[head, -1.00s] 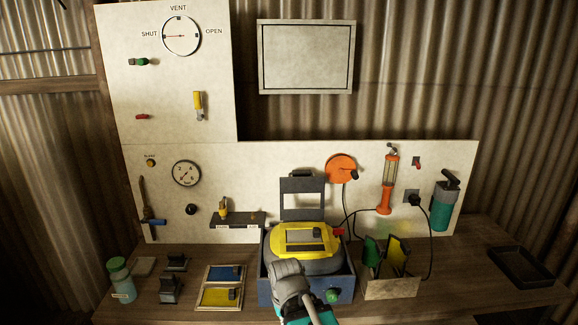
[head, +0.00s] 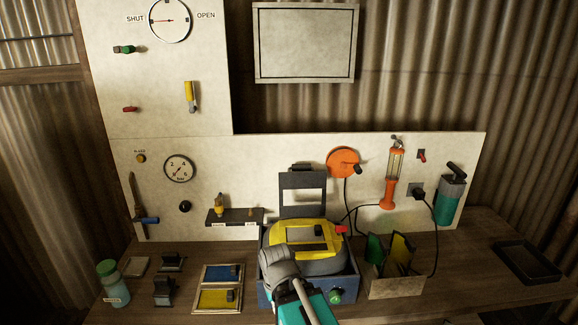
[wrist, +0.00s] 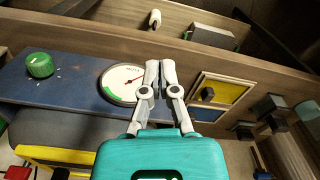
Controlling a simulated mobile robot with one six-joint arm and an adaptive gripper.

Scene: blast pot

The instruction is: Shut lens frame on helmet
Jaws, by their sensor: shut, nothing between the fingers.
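The grey helmet (head: 322,266) with a yellow front surround sits in a blue box on the bench. Its dark lens frame (head: 302,182) with a rectangular opening stands raised behind the yellow surround. In the wrist view, part of the yellow surround (wrist: 62,155) shows at lower left. My gripper (wrist: 160,70) is shut and empty, in front of the blue box's dial (wrist: 122,84) in that view. In the head view my arm covers the front left of the helmet and box, and the fingertips cannot be made out.
A green knob (head: 336,296) is on the box front. Left are framed blue and yellow plates (head: 218,288); right, a holder (head: 398,287) with coloured plates. A cable (head: 437,240) hangs right of the holder. A dark tray (head: 527,262) lies far right, with bare bench before it.

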